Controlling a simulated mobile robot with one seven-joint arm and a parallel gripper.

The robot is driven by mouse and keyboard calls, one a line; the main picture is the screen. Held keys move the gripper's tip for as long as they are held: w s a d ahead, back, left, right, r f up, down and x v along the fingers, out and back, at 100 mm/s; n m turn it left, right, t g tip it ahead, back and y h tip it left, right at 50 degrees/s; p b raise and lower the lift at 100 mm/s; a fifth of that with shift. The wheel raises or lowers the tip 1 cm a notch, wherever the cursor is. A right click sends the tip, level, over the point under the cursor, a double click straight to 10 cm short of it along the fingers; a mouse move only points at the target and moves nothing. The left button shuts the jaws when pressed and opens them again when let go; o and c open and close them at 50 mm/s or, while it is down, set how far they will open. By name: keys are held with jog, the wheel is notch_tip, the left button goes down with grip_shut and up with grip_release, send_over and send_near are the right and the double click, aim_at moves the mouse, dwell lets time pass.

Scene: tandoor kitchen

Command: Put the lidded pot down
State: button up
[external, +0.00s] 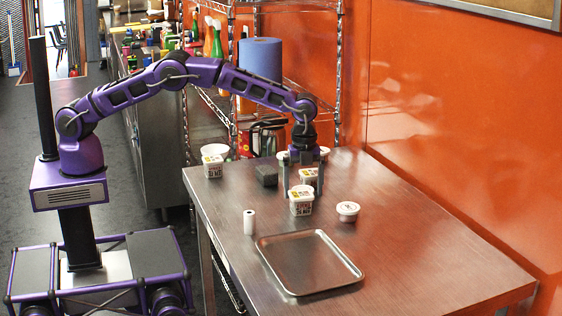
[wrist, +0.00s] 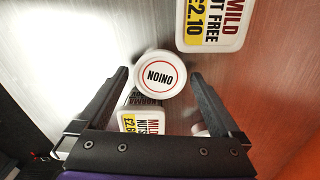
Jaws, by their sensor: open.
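In the wrist view a round white lidded pot (wrist: 160,75) marked ONION stands between my gripper's (wrist: 160,78) fingertips. My gripper is open, with a finger on each side and narrow gaps to the lid. In the external view my gripper (external: 303,186) points down low over the table (external: 420,230). I cannot clearly make out the pot between the fingers there, as a white tub (external: 301,203) stands in front. Whether the pot's base rests on the table is hidden.
The wrist view shows a labelled tub (wrist: 212,22) above right and another tub (wrist: 140,123) below the pot. A small round pot (external: 347,211), white cylinder (external: 249,222), dark block (external: 266,176) and empty metal tray (external: 345,277) stand around. The table's right side is clear.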

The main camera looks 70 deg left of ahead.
notch_tip(320, 180, up, 10)
jog(key=shift+p, duration=0.35)
jog(key=shift+r, duration=0.65)
jog(key=shift+c, duration=1.1)
jog(key=shift+a+f, duration=0.1)
